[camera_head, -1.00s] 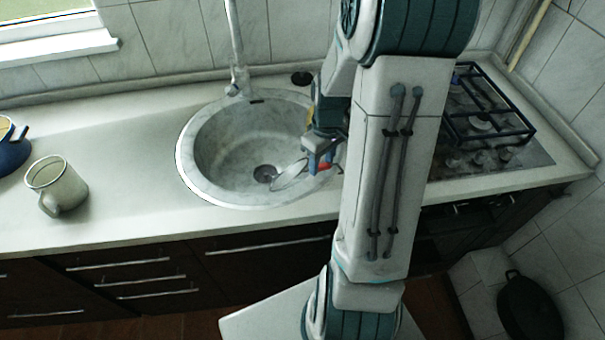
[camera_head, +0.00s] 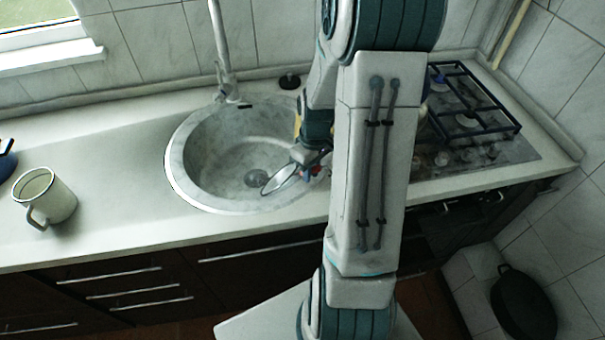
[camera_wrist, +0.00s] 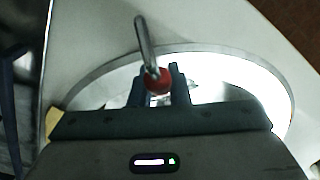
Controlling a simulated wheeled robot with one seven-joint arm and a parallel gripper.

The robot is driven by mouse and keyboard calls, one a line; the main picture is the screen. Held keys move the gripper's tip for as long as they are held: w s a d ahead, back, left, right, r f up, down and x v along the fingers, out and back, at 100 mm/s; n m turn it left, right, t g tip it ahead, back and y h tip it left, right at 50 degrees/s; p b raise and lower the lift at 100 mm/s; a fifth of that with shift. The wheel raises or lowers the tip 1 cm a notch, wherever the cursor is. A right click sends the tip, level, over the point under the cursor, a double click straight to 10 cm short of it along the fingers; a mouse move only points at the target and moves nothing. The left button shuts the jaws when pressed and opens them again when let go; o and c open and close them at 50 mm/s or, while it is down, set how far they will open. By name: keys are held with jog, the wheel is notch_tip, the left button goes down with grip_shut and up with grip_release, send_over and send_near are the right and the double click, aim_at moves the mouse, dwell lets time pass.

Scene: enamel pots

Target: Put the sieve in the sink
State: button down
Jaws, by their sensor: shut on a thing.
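The sieve is a small round thing with a pale rim (camera_head: 280,179). In the head view it appears tilted over the right front part of the round grey sink (camera_head: 187,183), near the drain. I cannot tell whether it touches the basin. In the wrist view the sieve (camera_wrist: 145,38) shows nearly edge-on as a thin metal loop with a red part at the fingers. My gripper (camera_wrist: 160,84) is shut on that red part, which is the handle end. In the head view my gripper (camera_head: 312,163) is over the sink's right side, partly hidden by my arm.
A faucet (camera_head: 223,55) rises behind the sink. A cream mug (camera_head: 46,197) stands on the counter at left, with a blue item (camera_head: 6,160) at the edge. A gas stove (camera_head: 465,122) is to the right. The counter (camera_head: 120,165) between mug and sink is clear.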

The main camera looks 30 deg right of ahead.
notch_tip(320, 180, up, 10)
dwell(0.4)
